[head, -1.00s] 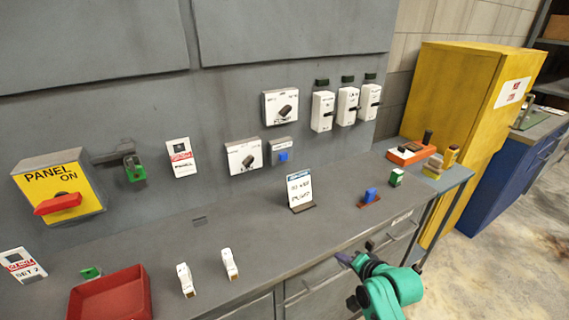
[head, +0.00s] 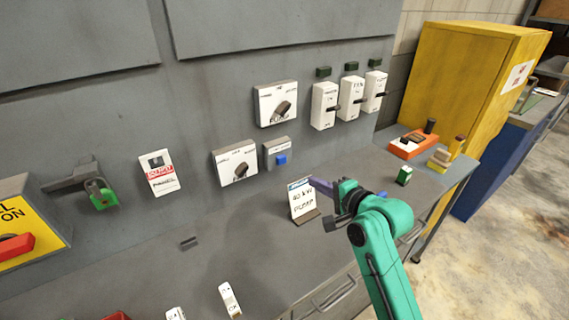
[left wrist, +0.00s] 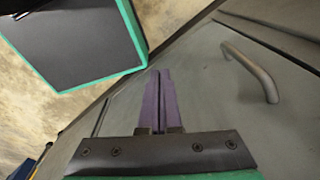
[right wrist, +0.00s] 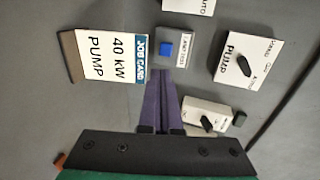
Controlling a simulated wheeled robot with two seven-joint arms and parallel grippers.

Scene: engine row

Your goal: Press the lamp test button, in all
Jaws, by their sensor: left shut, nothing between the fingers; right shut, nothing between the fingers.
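The blue button (head: 281,160) also shows in the right wrist view (right wrist: 166,49), just beyond my right fingertips. My right gripper (head: 312,181) is shut and empty, in front of the panel by the job card, apart from the button. Its purple fingers show in the right wrist view (right wrist: 157,74). My left gripper (left wrist: 161,74) is shut and empty, near a grey cabinet front, and out of the head view.
The job card (head: 302,199) reading "40 KW PUMP" stands on the bench close to my right fingers. White rotary switches (head: 235,162) and lever boxes (head: 324,105) stick out of the panel nearby. A yellow cabinet (head: 460,80) stands at the right.

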